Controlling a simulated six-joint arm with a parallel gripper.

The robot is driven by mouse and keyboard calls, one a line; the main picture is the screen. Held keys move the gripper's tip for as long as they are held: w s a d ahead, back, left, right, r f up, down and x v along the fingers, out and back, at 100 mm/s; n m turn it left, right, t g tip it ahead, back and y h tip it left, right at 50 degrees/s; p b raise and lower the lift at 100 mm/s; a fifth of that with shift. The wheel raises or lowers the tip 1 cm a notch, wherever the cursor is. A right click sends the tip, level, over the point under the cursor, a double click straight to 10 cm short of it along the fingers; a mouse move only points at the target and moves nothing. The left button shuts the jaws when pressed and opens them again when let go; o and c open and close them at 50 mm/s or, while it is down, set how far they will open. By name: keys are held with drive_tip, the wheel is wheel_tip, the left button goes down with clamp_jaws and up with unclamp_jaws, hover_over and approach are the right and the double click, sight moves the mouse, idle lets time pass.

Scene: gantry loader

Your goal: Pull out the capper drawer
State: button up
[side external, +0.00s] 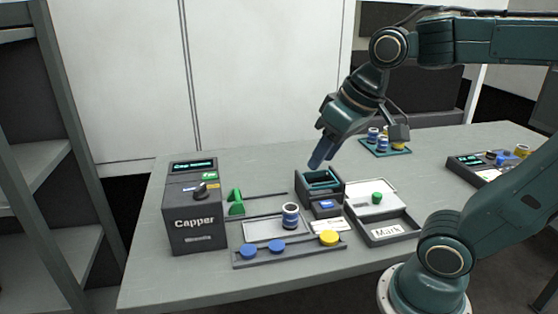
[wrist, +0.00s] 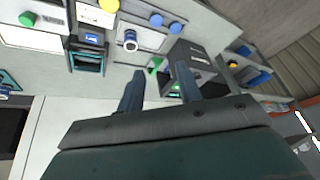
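The capper (side external: 196,218) is a dark box labelled "Capper" at the left of the table, with a lit display and a dark knob on top. It also shows in the wrist view (wrist: 195,52), partly behind one finger. I cannot make out a separate drawer or whether one is pulled out. A green upright piece (side external: 236,203) stands just right of the capper, by a thin dark rail. My gripper (side external: 318,164) is well right of the capper, raised above the table behind a dark open-topped box. In the wrist view its two fingers (wrist: 159,78) are apart with nothing between them.
The dark open-topped box (side external: 306,190) stands mid-table. A "Mark" tray (side external: 388,232) lies to the right. Shelves (side external: 40,150) stand at far left.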

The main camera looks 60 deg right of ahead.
drive_tip(key=w+d+m+g, duration=0.1)
drive_tip(key=w+m, duration=0.1)
drive_tip(key=w, duration=0.5)
drive_tip(key=m+g+y, duration=0.1)
drive_tip(key=m+g, duration=0.1)
drive_tip(key=m, duration=0.3)
hover_over(238, 193)
drive_tip(key=s+d, duration=0.2)
drive_tip(key=s+d+x, duration=0.1)
drive_tip(key=s+x, duration=0.1)
drive_tip(key=x, duration=0.7)
drive_tip(key=shift+w+f, duration=0.1)
drive_tip(key=shift+a+f, duration=0.1)
drive_tip(key=shift+f, duration=0.05)
drive_tip(key=x, duration=1.3)
drive_tip(key=shift+a+f, duration=0.25)
clamp_jaws()
